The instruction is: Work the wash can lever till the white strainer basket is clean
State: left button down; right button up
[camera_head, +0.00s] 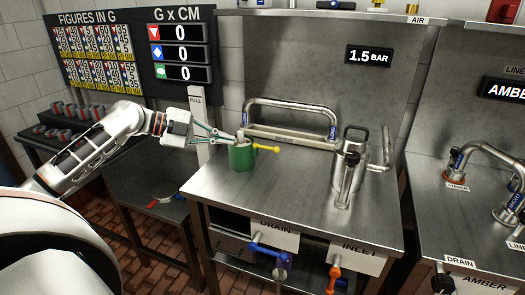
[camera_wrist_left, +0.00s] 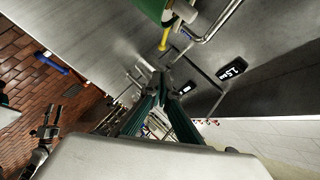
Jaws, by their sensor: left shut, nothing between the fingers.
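A green can (camera_head: 243,157) stands upright on the steel bench top (camera_head: 290,200), near its left end. I take it for the wash can. A yellow lever (camera_head: 266,149) with a round knob sticks out to its right. The can also shows at the top edge of the left wrist view (camera_wrist_left: 148,8), with the lever (camera_wrist_left: 164,40) below it. My left gripper (camera_head: 230,139) is shut and empty, its tips close to the can's upper left side; I cannot tell whether they touch. I cannot make out the white strainer basket.
A steel jug-like vessel (camera_head: 352,150) stands right of the can, with a pipe loop (camera_head: 290,105) behind. A blue valve handle (camera_head: 270,257) and an orange one (camera_head: 334,278) sit below the bench front. The bench's front middle is clear.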

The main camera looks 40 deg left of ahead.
pick_arm(q)
jog(key=shift+a, duration=0.1)
send_near(271, 149)
jog(key=x, duration=0.5)
jog(key=shift+d+r, duration=0.2)
jog(key=shift+d, duration=0.1)
jog(key=shift+w+a+f, duration=0.1)
jog(key=shift+w+f, duration=0.2)
jog(key=shift+w, duration=0.05)
dwell(0.5)
